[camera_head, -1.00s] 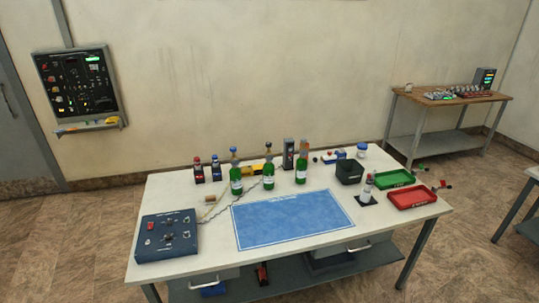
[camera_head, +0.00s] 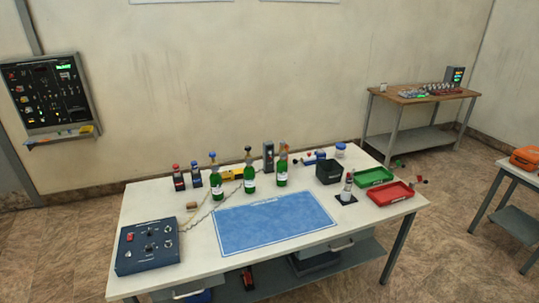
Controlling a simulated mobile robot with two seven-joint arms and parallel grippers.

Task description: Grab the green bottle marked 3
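Three green bottles stand upright in a row behind the blue mat on the white table. The left bottle (camera_head: 215,180) has a blue top, the middle bottle (camera_head: 249,175) a dark top, and the right bottle (camera_head: 282,169) an orange-brown top. Each has a pale label, but the numbers are too small to read, so I cannot tell which is marked 3. Neither of my grippers is in view.
The white table (camera_head: 150,205) holds a blue mat (camera_head: 273,222), a blue control box (camera_head: 148,245), a black bin (camera_head: 329,171), a green tray (camera_head: 374,177) and a red tray (camera_head: 391,193). Floor is open in front of the table's right side. An orange case (camera_head: 526,158) sits on a right table.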

